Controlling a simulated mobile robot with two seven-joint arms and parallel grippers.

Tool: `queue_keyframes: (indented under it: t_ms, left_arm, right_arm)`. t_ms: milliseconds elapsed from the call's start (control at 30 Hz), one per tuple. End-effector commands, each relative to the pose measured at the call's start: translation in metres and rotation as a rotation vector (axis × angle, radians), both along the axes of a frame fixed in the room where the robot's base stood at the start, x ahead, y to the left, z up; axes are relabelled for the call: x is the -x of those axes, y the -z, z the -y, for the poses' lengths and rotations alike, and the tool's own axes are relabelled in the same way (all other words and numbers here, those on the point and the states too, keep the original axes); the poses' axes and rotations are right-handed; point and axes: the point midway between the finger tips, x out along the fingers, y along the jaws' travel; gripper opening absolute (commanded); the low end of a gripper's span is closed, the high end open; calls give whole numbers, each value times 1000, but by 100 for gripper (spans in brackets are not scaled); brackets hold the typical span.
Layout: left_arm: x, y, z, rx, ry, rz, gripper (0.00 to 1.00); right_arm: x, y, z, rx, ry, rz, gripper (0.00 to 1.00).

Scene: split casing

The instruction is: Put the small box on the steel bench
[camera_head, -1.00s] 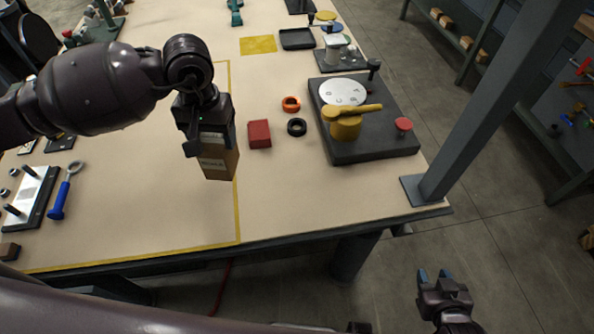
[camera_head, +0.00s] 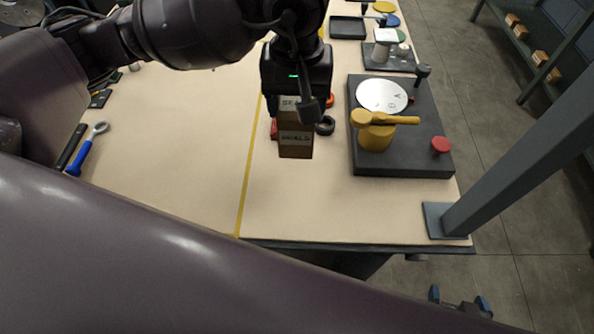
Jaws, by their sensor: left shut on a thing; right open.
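I cannot tell whether the box's underside touches the tabletop. My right gripper (camera_head: 460,303) is open and empty at the bottom right, over the floor and away from the bench. Which surface is the steel bench is not clear from this view.
A black fixture plate (camera_head: 400,162) with a white disc, a yellow clamp and a red knob stands right of the box. A black ring (camera_head: 325,126) is close beside the box; a red block (camera_head: 274,128) is mostly hidden behind it. A grey post (camera_head: 510,160) rises at the right.

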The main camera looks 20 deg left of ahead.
Motion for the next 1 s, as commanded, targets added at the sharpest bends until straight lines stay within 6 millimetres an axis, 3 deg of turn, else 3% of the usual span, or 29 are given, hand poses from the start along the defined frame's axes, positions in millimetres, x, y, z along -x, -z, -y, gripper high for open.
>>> queue_keyframes:
  t_ms: [100,500,867,1000]
  left_arm:
    - [1,28,0,1,0,-5,31]
    - [0,111,0,2,1,-3,31]
    - [0,137,0,1,1,-1,31]
    - [0,156,0,3,0,-2,31]
  right_arm:
    - [0,1,0,0,0,-1,93]
    - [-7,2,-2,0,-4,9,93]
    - [-6,3,-1,0,-4,8,93]
    - [-3,6,-1,0,-2,1,93]
